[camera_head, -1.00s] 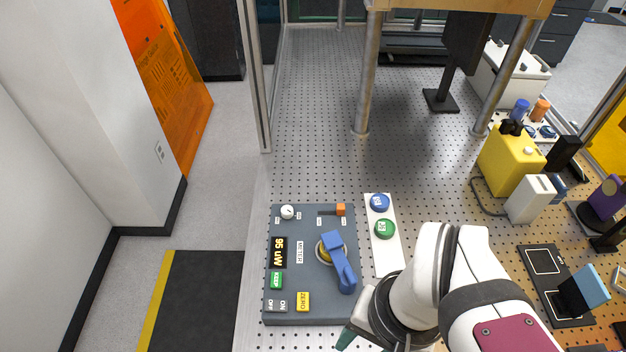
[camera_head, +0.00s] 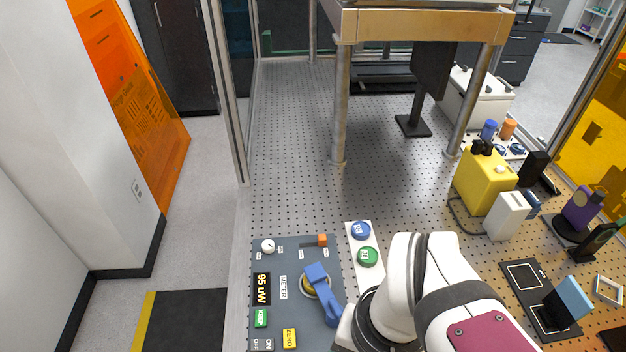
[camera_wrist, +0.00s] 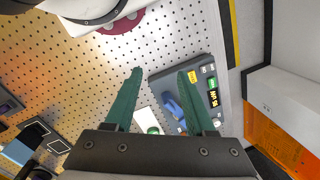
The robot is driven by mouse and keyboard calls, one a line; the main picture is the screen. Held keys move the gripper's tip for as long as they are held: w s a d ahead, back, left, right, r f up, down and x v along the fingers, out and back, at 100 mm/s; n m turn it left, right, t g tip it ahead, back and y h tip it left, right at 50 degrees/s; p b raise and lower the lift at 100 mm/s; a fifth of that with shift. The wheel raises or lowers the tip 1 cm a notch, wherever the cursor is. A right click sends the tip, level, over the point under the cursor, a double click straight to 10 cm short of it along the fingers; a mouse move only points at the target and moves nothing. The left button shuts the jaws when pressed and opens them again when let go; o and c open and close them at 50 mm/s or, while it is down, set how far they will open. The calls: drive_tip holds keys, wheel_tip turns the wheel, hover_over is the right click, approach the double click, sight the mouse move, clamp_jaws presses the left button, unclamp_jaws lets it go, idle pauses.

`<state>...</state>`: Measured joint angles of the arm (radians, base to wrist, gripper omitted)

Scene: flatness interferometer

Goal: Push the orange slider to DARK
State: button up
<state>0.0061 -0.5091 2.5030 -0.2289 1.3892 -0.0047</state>
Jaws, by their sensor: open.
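The orange slider (camera_head: 322,240) is a small block at the right end of a short dark slot, near the far edge of the grey meter panel (camera_head: 285,263). Small white labels sit by the slot, too small to read. The panel also shows in the wrist view (camera_wrist: 194,72), but I cannot make out the slider there. My gripper (camera_wrist: 160,72) is open and empty, its two green fingers apart, in the wrist view. In the head view the fingers are out of sight, and my arm is at the lower middle, right of the panel and nearer than the slider.
The panel carries a white knob (camera_head: 268,246), a blue lever (camera_head: 321,294), a green KEEP button (camera_head: 261,318) and a yellow ZERO button (camera_head: 290,338). Blue (camera_head: 360,230) and green (camera_head: 367,257) buttons stand on a white strip right of the slider. The perforated table (camera_head: 290,160) is clear beyond the panel.

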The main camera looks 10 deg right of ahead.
drive_tip(key=w+r+n, duration=0.2)
drive_tip(key=w+r, duration=0.2)
drive_tip(key=w, duration=0.9)
drive_tip(key=n+h, duration=0.2)
drive_tip(key=n, duration=0.1)
hover_over(322, 237)
wheel_tip(322, 237, down, 6)
wheel_tip(322, 237, down, 16)
drive_tip(key=shift+r, duration=0.25)
clamp_jaws()
drive_tip(key=shift+r, duration=0.1)
